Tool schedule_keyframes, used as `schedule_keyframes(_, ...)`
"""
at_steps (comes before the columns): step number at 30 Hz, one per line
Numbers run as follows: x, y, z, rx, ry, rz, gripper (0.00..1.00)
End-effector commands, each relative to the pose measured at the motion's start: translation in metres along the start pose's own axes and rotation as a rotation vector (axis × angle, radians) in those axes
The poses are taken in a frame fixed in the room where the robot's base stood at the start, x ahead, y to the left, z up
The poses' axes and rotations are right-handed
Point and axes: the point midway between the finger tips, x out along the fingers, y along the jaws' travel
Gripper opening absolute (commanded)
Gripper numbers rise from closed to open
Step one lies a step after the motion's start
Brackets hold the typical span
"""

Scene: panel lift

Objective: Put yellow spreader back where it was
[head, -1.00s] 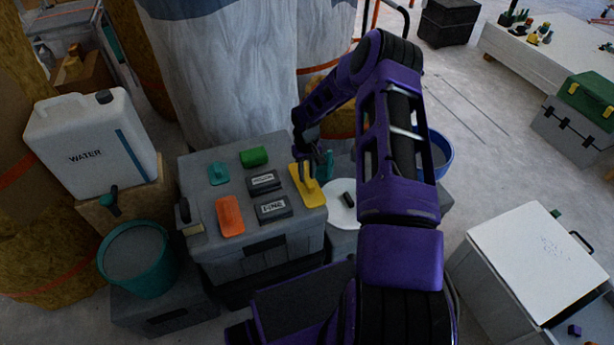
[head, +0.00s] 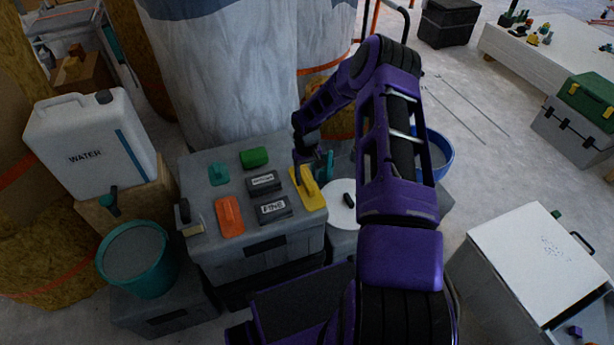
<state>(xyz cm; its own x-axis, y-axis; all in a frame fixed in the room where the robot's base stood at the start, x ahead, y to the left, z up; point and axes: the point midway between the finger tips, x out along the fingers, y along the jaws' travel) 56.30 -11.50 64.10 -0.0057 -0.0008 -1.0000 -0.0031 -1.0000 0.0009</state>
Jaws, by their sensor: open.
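The yellow spreader (head: 310,195) lies flat on the right edge of the grey box's lid (head: 205,158), its raised handle upward. My gripper (head: 301,177) is open and hangs over the far left part of the spreader, close to its handle. Whether the fingers touch the spreader or stand just beside it, I cannot tell. An orange spreader (head: 230,215), a teal tool (head: 219,174), a green block (head: 254,157) and two dark labelled blocks (head: 264,181) lie on the same lid, to the left of the yellow one.
A white round lid with a black knob (head: 341,205) sits right of the grey box. A teal bucket (head: 138,260) and a white water canister (head: 88,143) stand at the left. A wrapped column (head: 235,75) rises behind. A white-topped cabinet (head: 535,255) is at the right.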

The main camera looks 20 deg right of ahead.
Motion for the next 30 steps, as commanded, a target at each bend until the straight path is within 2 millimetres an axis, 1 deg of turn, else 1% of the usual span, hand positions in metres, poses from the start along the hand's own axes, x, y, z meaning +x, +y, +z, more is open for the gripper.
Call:
schedule_keyframes(5,-0.029,0.001,-0.001,0.001,0.003,0.002,0.59)
schedule_keyframes(12,-0.082,0.001,-0.001,0.001,0.003,0.002,0.59)
schedule_keyframes(16,-0.104,0.001,0.000,0.002,0.002,0.001,0.59)
schedule_keyframes(21,-0.119,0.000,0.000,0.001,0.001,0.000,0.59)
schedule_keyframes(30,-0.122,0.000,0.000,0.001,-0.001,-0.001,0.59)
